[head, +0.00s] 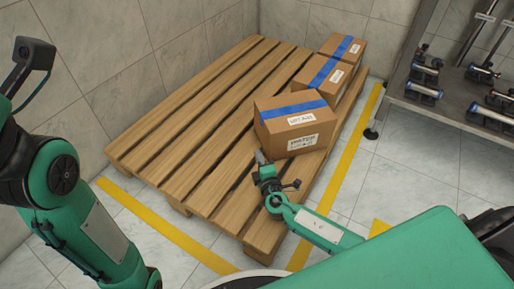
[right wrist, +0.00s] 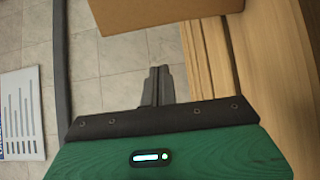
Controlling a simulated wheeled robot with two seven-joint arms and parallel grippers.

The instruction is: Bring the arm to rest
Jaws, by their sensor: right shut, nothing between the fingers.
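The wooden pallet (head: 180,165) lies on a tiled floor, with yellow tape lines around it. Two more boxes (head: 322,78) (head: 343,48) stand in a row behind the nearest one. A metal rack (head: 450,108) stands at the right. The pallet's left part is empty.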

